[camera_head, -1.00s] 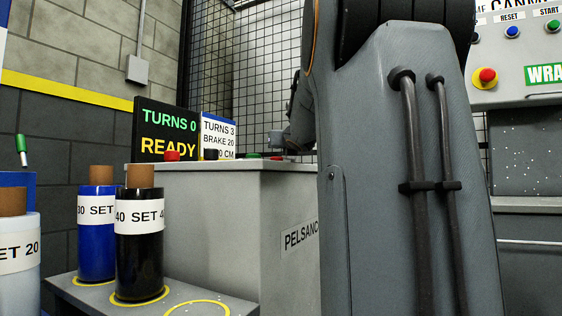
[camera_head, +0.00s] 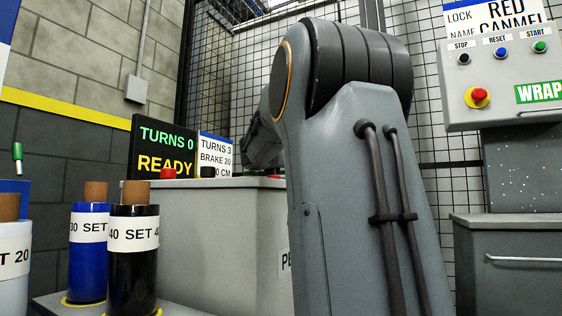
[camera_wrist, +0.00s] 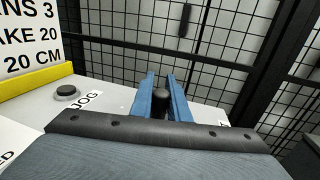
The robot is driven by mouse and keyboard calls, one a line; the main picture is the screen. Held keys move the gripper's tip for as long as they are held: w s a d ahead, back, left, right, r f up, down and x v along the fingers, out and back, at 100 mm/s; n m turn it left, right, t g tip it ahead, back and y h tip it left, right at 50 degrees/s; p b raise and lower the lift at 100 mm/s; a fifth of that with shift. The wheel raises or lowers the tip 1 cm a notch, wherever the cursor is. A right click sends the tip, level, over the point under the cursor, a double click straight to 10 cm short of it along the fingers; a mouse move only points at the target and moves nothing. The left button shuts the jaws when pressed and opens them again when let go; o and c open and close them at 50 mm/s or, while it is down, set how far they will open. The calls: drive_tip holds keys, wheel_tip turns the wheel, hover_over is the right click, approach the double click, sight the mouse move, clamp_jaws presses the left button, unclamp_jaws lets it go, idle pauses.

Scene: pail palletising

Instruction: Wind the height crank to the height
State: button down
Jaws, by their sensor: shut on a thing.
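My gripper (camera_wrist: 162,84) shows in the wrist view as two blue fingers. They are shut on a black upright knob (camera_wrist: 161,102), which looks like the crank's handle, over the pale machine top (camera_wrist: 112,108). The rest of the crank is hidden. In the head view, my arm reaches over the machine (camera_head: 215,230), and the gripper is hidden behind it. A sign (camera_head: 215,152) beside the display reads TURNS 3, BRAKE 20 and a partly hidden CM line. In the wrist view this sign (camera_wrist: 28,40) shows 20 CM. The dark display (camera_head: 163,148) reads TURNS 0, READY.
A black JOG button (camera_wrist: 66,91) sits left of the gripper. A mesh fence (camera_wrist: 220,50) stands behind. Blue (camera_head: 88,255) and black (camera_head: 132,265) rolls stand at the left front. A control panel (camera_head: 500,85) with a red button (camera_head: 477,97) is at the right.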

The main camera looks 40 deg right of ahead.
drive_tip(key=shift+w+m+g+h+p, duration=0.2)
drive_tip(key=shift+m+g+h+p, duration=0.35)
drive_tip(key=shift+g, duration=0.25)
drive_tip(key=shift+d, duration=0.1)
drive_tip(key=c, duration=1.7)
unclamp_jaws()
drive_tip(key=shift+m+g, duration=0.25)
drive_tip(key=shift+g, duration=0.05)
drive_tip(key=shift+p+v, duration=1.55)
drive_tip(key=shift+v, duration=2.35)
